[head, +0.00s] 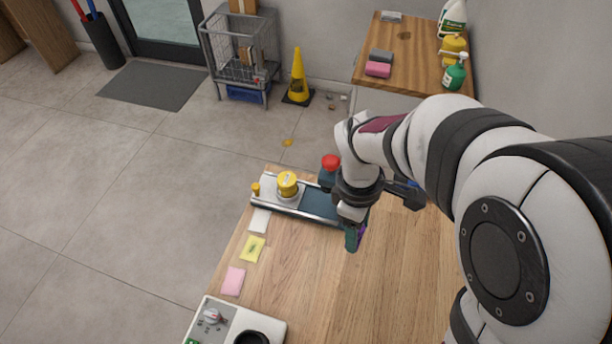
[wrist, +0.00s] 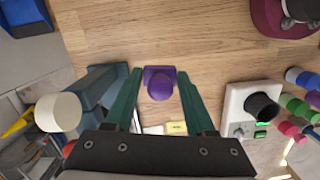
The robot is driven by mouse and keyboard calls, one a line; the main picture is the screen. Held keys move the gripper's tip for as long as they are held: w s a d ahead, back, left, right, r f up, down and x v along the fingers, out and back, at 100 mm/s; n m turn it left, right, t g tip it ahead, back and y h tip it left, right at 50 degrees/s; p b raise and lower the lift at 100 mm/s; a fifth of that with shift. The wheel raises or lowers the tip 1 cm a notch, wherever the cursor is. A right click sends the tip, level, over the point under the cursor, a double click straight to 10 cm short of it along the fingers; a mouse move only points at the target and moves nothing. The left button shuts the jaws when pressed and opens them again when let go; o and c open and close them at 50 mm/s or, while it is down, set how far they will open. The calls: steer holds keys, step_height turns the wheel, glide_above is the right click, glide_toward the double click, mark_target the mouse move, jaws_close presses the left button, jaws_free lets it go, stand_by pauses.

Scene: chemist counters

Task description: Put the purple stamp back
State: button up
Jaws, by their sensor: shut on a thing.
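The purple stamp (wrist: 160,84) sits between the green fingers of my gripper (wrist: 161,95) in the wrist view, its round knob facing the camera. My gripper is shut on it. In the head view my gripper (head: 354,236) hangs over the wooden counter, beside the right end of a metal-edged tray (head: 268,208). Only a sliver of purple (head: 363,232) shows at the fingers there. I cannot tell the gap between stamp and counter. Several coloured stamps (wrist: 305,107) show at the right edge of the wrist view.
The tray carries a yellow-topped item (head: 287,183); a red knob (head: 330,162) stands behind. Yellow (head: 253,249) and pink notes (head: 233,281) lie along the counter's left edge. A white device (head: 222,318) with a black round part is at the front. Bare wood lies right of the notes.

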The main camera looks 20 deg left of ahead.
steer(key=shift+n, duration=0.7)
steer(key=s+a+f, duration=0.1)
steer(key=a+f, duration=0.1)
steer(key=a, duration=0.1)
steer(key=s+a+f, duration=0.1)
steer(key=a+f, duration=0.2)
steer(key=a, duration=0.1)
steer(key=s+a+f, duration=0.1)
steer(key=a+f, duration=0.1)
steer(key=a, duration=0.2)
steer(key=shift+a+f, duration=0.2)
steer(key=shift+f, duration=0.15)
steer(key=shift+a+f, duration=0.2)
steer(key=shift+f, duration=0.9)
steer(key=shift+a+f, duration=0.2)
steer(key=shift+f, duration=0.9)
steer(key=shift+f, duration=0.1)
steer(key=o, duration=1)
steer(key=shift+o, duration=0.2)
